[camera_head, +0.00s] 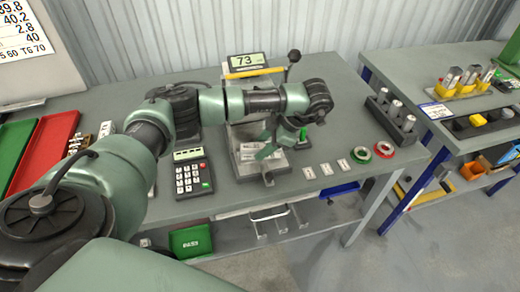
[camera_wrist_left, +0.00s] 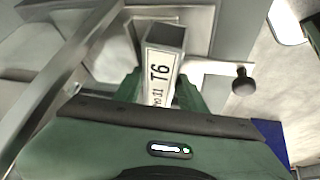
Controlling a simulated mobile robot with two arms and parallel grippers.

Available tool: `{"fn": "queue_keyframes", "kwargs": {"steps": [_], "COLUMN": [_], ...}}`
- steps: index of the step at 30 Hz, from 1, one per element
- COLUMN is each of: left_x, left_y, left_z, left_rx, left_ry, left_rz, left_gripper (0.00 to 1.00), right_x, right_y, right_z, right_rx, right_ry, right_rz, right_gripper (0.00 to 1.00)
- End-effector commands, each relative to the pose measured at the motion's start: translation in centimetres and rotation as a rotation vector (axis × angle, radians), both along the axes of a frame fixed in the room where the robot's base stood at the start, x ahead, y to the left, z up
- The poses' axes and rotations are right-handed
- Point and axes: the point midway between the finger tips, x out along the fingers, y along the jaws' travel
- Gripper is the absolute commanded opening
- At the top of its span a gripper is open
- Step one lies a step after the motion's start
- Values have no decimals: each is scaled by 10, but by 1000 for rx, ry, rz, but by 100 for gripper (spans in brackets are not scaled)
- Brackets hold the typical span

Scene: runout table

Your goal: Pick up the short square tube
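The short square tube (camera_wrist_left: 166,40) is a grey hollow tube with a white label reading T6. In the left wrist view its open end faces up the picture and its lower part runs down between my left fingers. My left gripper (camera_wrist_left: 160,95) has its green fingers apart, one on each side of the tube; firm contact is not visible. In the head view my left gripper (camera_head: 268,148) points down over the grey machine stand (camera_head: 243,178). The tube is hard to make out there behind the fingers. My right gripper is not in view.
A display (camera_head: 247,62) reading 73 and a black-knobbed lever (camera_head: 293,57) stand behind my arm. A keypad (camera_head: 192,178) is left of the stand. White tags (camera_head: 326,169), two rings (camera_head: 384,150) and a block with metal cylinders (camera_head: 392,117) lie to the right.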

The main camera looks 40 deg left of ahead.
Motion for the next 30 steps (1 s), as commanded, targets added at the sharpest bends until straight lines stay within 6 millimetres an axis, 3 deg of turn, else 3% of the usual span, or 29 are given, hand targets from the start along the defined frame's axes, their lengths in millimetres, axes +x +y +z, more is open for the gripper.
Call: {"fn": "queue_keyframes", "kwargs": {"steps": [1,3,14,20,30], "left_x": [0,0,0,-2,-1], "left_y": [0,0,0,-3,-3], "left_z": [0,0,-1,4,61], "left_rx": [1,1,0,1,2], "left_ry": [-1,-1,0,-3,-6], "left_rz": [-1,-1,-1,-2,-2], "left_gripper": [14,0,0,0,0], "right_x": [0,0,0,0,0], "right_y": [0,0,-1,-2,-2], "right_z": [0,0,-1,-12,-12], "right_rx": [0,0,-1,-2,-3], "right_ry": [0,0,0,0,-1], "right_rz": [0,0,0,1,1], "right_gripper": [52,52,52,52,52]}}
